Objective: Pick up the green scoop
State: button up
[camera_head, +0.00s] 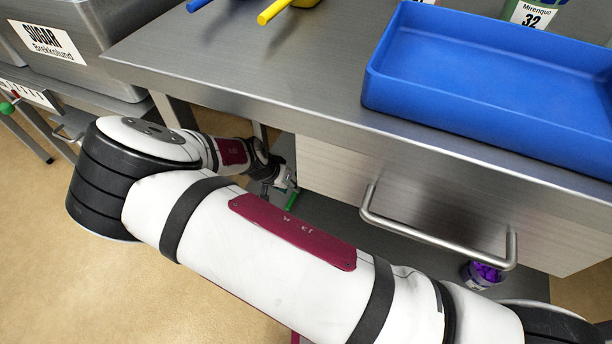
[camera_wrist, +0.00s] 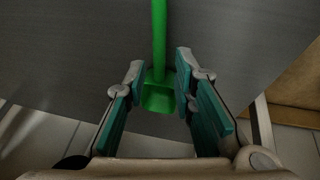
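The green scoop (camera_wrist: 158,98) is in the middle of the wrist view, its bowl toward my gripper and its handle running up out of the picture. My gripper (camera_wrist: 160,66) is open, one teal-padded finger on each side of the scoop. Small dark gaps show between the fingers and the scoop. In the head view my gripper (camera_head: 282,181) is low under the steel table, beside the drawer, and small. A bit of the green scoop (camera_head: 291,200) shows just below it. My arm and the table hide much of that area.
The steel table (camera_head: 250,60) overhangs my gripper. It bears a blue tray (camera_head: 480,95), a yellow scoop handle (camera_head: 275,12) and a blue handle (camera_head: 198,5). A drawer with a handle (camera_head: 435,237) is to the right. A sugar bin (camera_head: 80,45) stands at left. A lower grey shelf (camera_head: 340,215) lies beneath.

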jog(key=b+x, duration=0.1)
jog(key=x, duration=0.3)
jog(key=shift+w+d+f+b, duration=0.1)
jog(key=shift+f+b, duration=0.25)
jog(key=shift+f, duration=0.05)
grip_shut()
